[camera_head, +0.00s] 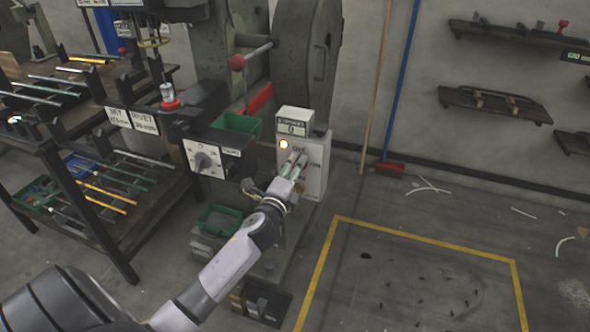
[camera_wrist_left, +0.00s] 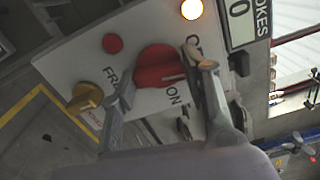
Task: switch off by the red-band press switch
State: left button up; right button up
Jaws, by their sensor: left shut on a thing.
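A white switch panel (camera_head: 316,170) is fixed to the press, and in the left wrist view it fills the middle (camera_wrist_left: 75,64). A red rotary switch (camera_wrist_left: 158,62) with a pale pointer line sits on it, beside "ON" and partly hidden "O…" lettering. My left gripper (camera_head: 297,162) is at the panel, its fingers on either side of the red switch and shut on it. In the head view the gripper hides the switch. A lamp (camera_head: 284,144) on the panel glows, also in the wrist view (camera_wrist_left: 191,9). The press has a red ring (camera_head: 170,104) on its spindle.
A red button (camera_wrist_left: 112,43) and a yellow knob (camera_wrist_left: 86,98) are close to my fingers. A strokes counter reading 0 (camera_head: 292,127) stands above the panel. A dial box (camera_head: 205,159) is left. A workbench (camera_head: 95,190) is far left.

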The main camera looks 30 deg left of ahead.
pick_arm(q)
jog(key=shift+a+r+n, duration=0.1)
jog(key=shift+n, duration=0.9)
pick_arm(e)
jog(key=shift+s+f, duration=0.2)
jog(key=shift+f, duration=0.25)
pick_arm(q)
jog(key=o, duration=1.2)
jog(key=shift+c, duration=0.2)
jog(key=v, duration=1.2)
